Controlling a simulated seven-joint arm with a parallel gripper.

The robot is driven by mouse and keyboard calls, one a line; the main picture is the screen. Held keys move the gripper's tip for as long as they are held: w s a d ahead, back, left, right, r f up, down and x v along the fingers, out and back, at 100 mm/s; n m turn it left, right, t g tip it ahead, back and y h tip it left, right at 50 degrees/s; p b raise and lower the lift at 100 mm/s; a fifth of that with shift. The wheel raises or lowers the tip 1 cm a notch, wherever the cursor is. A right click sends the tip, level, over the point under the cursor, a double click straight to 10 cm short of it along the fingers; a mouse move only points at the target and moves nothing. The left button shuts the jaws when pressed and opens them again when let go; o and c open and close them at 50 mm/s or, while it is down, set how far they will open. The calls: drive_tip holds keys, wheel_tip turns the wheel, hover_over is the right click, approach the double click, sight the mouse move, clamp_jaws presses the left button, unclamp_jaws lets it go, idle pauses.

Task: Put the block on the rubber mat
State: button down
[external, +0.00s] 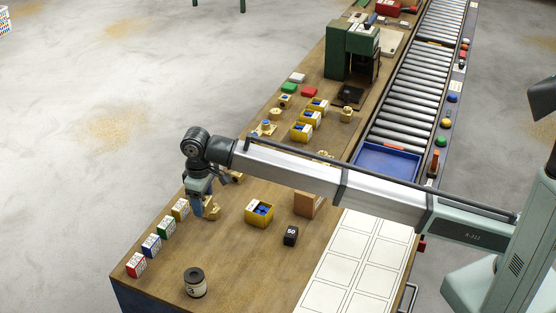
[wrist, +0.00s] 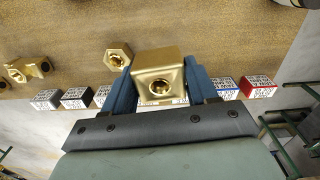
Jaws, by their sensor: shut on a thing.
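A brass block (wrist: 157,80) with a round bored hole in its face sits between the two blue fingers of my gripper (wrist: 159,68) in the wrist view. My gripper is shut on it. In the external view my gripper (external: 203,203) points down over the near left part of the bench, with the brass block (external: 211,209) partly hidden by the fingers. I cannot tell whether the block touches the bench top. A dark flat pad (external: 348,97) lies in front of the green machine; it may be the rubber mat, but it is too small to be sure.
Labelled boxes (external: 151,245) line the bench's left edge beside my gripper. A yellow bin (external: 261,213), black cube (external: 290,236), brown box (external: 309,204) and dark jar (external: 195,282) stand nearby. More brass parts and yellow bins (external: 301,132) lie between my gripper and the green machine (external: 351,50).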

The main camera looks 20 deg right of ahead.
drive_tip(key=w+d+f+m, duration=0.3)
drive_tip(key=w+d+m, duration=0.2)
drive_tip(key=w+d, duration=2.2)
drive_tip(key=w+d+f+n, duration=0.1)
drive_tip(key=w+d, duration=0.1)
drive_tip(key=d, duration=0.8)
drive_tip(key=w+d+f+n, duration=0.1)
drive_tip(key=w+d+f, duration=0.1)
drive_tip(key=d, duration=0.9)
drive_tip(key=w+d+f+n, duration=0.1)
drive_tip(key=w+d, duration=0.2)
drive_tip(key=d, duration=0.7)
drive_tip(key=shift+w+d+f+n, duration=0.15)
drive_tip(key=shift+w+f+n, duration=0.1)
drive_tip(key=shift+w+n, duration=0.15)
drive_tip(key=shift+f, duration=4.9)
drive_tip(key=shift+f, duration=0.15)
